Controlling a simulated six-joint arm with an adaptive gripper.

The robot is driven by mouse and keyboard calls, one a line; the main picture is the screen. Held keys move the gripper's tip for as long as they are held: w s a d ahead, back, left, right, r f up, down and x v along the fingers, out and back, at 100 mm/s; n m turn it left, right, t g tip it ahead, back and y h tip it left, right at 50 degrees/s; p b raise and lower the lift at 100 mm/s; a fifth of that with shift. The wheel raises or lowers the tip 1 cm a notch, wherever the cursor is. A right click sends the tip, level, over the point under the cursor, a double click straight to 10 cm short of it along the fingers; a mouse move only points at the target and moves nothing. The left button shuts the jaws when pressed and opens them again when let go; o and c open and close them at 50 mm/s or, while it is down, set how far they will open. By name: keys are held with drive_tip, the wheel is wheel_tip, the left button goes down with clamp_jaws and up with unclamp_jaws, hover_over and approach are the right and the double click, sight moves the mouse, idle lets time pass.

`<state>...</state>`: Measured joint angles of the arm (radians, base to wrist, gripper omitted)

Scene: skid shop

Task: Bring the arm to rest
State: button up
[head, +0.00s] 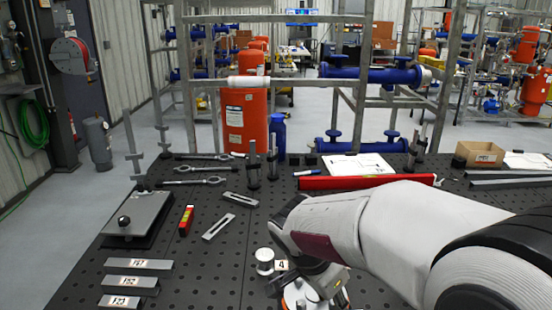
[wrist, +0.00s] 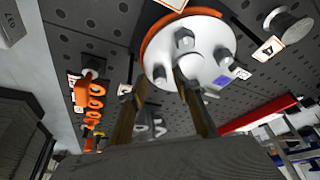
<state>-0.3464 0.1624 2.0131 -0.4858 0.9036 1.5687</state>
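In the head view my arm reaches in from the right, and its gripper end is low over the dark perforated table (head: 215,265). In the wrist view my gripper (wrist: 160,85) has its two fingers apart, with a gap between them. A white round flange with an orange rim and several bolts (wrist: 197,68) is just beyond the fingertips; I cannot tell whether they touch it. This flange (head: 300,294) shows partly under my wrist in the head view. The fingertips are hidden there by my arm.
A small silver cylinder (head: 264,262) stands beside the tag marked 4 (head: 281,265). Orange ring parts (wrist: 90,98) lie in the wrist view. A red level (head: 365,182) lies behind my arm. Tagged bars (head: 130,283), a slotted bar (head: 231,200) and upright posts (head: 253,165) occupy the left and back.

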drive_tip(key=shift+s+f+n+y, duration=0.15)
drive_tip(key=shift+s+n+y, duration=0.15)
drive_tip(key=shift+n, duration=0.7)
drive_tip(key=shift+d+n+t, duration=0.1)
drive_tip(key=shift+n+t, duration=0.2)
drive_tip(key=shift+n, duration=0.2)
drive_tip(key=shift+w+n, duration=0.1)
drive_tip(key=shift+n, duration=0.2)
drive_tip(key=shift+w+d+r+t+y, duration=0.15)
drive_tip(key=shift+w, duration=0.25)
drive_tip(key=shift+w+d+r+t+y, duration=0.15)
drive_tip(key=shift+w, duration=0.2)
drive_tip(key=shift+s+d+r, duration=0.25)
drive_tip(key=shift+s+r, duration=0.2)
drive_tip(key=shift+s, duration=0.1)
drive_tip(key=s+d+r+n+y, duration=0.1)
drive_tip(key=s+d+r+n, duration=0.1)
drive_tip(key=s, duration=0.8)
drive_tip(key=s+d+r+n+t+y, duration=0.1)
drive_tip(key=s+r+n, duration=0.3)
drive_tip(key=s, duration=0.7)
drive_tip(key=shift+s+d+r+n+t, duration=0.3)
drive_tip(key=shift+d+r+n, duration=0.1)
drive_tip(key=shift+d+n, duration=0.15)
